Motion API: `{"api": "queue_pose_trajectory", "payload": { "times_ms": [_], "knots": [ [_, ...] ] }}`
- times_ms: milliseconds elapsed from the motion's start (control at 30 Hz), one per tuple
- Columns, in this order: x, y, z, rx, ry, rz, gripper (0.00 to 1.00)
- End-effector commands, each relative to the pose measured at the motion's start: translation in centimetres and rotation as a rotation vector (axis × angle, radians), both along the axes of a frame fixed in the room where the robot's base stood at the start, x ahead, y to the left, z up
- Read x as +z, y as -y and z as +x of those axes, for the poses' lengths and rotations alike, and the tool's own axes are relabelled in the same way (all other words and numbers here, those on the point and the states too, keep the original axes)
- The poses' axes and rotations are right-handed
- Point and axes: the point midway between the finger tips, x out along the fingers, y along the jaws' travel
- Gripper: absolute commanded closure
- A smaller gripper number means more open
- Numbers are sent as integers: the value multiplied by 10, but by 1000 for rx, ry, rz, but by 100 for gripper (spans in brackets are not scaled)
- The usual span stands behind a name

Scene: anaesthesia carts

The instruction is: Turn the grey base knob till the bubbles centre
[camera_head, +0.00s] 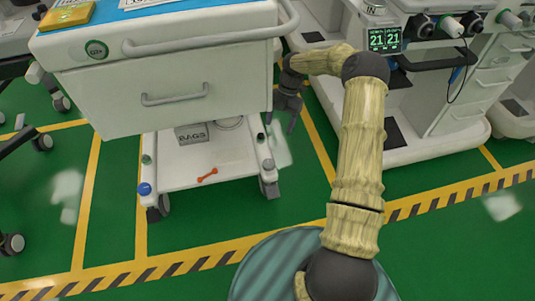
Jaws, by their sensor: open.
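The white cart (170,85) stands at the left. A dark grey knob (268,163) sits at the front right corner of its low base (225,172). A blue knob (145,189) is at the front left corner. My gripper (282,119) is open and empty, fingers pointing down beside the cart's right side. In the picture it is above and right of the grey knob, apart from it. I cannot make out any level bubbles.
An orange tool (207,175) and a box marked BAGS (191,133) are on the base shelf. The drawer body overhangs the base. A white machine (440,120) with a green display stands at the right. The green floor in front is clear.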

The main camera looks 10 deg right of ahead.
Motion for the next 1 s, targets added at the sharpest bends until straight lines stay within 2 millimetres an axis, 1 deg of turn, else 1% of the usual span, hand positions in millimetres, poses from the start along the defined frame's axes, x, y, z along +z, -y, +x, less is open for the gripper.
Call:
{"api": "queue_pose_trajectory", "payload": {
  "times_ms": [433,567,667,767,1000],
  "knots": [
    [0,2,0,-3,0,0,34],
    [-7,0,-2,-3,-2,0,34],
    [-17,-3,-5,-3,-2,1,34],
    [-32,-7,-9,-1,-3,1,34],
    [-73,-19,-21,0,-3,0,34]
  ]
}}
